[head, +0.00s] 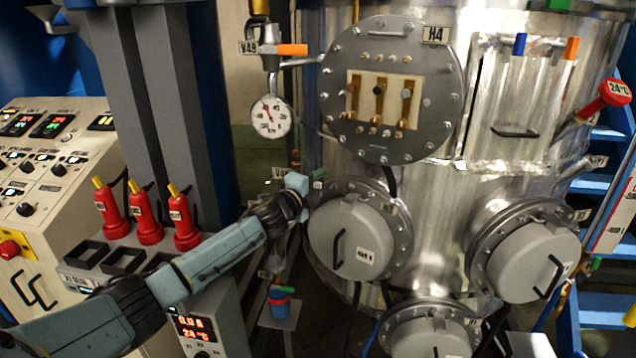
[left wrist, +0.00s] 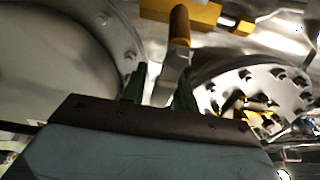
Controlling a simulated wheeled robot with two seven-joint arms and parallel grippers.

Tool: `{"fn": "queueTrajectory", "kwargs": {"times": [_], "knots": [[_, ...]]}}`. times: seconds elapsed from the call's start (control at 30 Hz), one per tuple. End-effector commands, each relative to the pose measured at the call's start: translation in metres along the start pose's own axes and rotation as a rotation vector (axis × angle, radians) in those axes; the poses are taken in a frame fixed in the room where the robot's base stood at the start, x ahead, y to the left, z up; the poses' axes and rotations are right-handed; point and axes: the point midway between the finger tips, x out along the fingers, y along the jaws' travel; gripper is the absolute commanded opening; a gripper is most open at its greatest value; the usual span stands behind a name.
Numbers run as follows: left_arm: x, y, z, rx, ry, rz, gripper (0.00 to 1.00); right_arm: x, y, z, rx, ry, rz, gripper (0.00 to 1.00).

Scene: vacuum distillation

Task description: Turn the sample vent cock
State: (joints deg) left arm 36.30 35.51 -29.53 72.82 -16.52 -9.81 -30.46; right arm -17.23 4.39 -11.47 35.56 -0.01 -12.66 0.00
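My left gripper (head: 318,180) is at the left side of the steel vessel, beside the upper-left round cover. In the left wrist view its two dark green fingers (left wrist: 161,90) stand apart. A lever with an orange-yellow grip (left wrist: 180,24) and a grey shank lies just beyond and between them; I cannot tell whether the fingers touch it. This may be the sample vent cock, but its label is not readable there. In the head view a small tag (head: 278,172) shows just left of the gripper, and the cock is mostly hidden by the gripper. My right gripper is not in view.
The round grey cover (head: 350,237) with a black handle is close to the gripper. A pressure gauge (head: 270,116) and the orange-handled V49 valve (head: 291,50) are above. Red-topped devices (head: 148,215) and a control console (head: 40,190) stand at left.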

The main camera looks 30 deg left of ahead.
Motion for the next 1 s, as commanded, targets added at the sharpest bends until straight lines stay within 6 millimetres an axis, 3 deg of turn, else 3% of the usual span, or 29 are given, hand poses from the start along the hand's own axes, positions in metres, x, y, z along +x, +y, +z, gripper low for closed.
{"fn": "queueTrajectory", "kwargs": {"times": [0.47, 0.67, 1.0], "knots": [[-0.006, 0.001, 0.0, -0.005, 0.0, 0.001, 0.38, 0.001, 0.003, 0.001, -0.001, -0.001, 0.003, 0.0], [-0.029, 0.002, -0.001, -0.003, 0.002, 0.002, 0.38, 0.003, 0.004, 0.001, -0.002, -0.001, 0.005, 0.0], [-0.086, 0.003, -0.001, -0.002, 0.002, 0.003, 0.38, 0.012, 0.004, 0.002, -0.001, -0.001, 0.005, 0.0]]}}
